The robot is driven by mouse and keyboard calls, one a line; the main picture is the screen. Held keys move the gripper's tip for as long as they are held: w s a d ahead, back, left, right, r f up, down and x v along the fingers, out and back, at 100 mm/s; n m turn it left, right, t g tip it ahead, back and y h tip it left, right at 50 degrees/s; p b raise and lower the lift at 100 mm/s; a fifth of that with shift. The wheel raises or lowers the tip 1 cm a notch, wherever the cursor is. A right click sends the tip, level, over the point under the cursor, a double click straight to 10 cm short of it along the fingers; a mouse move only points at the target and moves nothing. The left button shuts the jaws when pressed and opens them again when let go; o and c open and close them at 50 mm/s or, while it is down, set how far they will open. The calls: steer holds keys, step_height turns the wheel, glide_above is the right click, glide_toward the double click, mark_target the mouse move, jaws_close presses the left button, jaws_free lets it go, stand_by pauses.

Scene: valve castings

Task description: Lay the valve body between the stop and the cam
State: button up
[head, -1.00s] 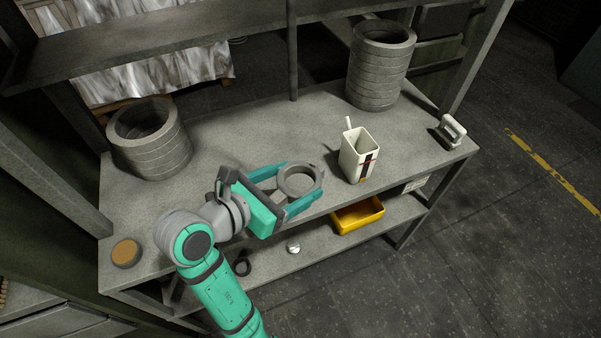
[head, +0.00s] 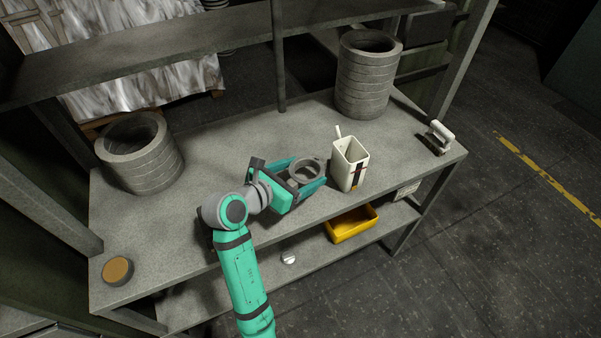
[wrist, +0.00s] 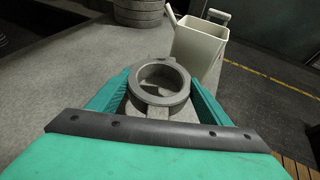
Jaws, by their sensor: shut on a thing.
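The valve body is a grey ring-shaped casting (head: 304,181) with a round opening facing up. My gripper (head: 310,170) is shut on it, with one teal finger on each side. In the wrist view the casting (wrist: 158,104) sits between the fingers with its rim level or nearly so. The lower part of the casting is partly hidden by my gripper. It is over the front middle of the grey bench (head: 222,150), left of a white container; I cannot tell whether it touches the bench. I cannot make out a stop or a cam in these views.
The white container (head: 347,172) stands close to the right of my gripper. Stacks of grey rings stand at left (head: 143,165) and back right (head: 366,85). A white-handled tool (head: 438,138) is at the right edge. A yellow bin (head: 351,226) sits on the lower shelf.

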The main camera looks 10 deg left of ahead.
steer(key=shift+w+f, duration=0.55)
steer(key=shift+f, duration=1.55)
steer(key=shift+f, duration=0.1)
steer(key=o, duration=2.1)
steer(key=shift+d+f, duration=0.1)
steer(key=shift+f, duration=0.05)
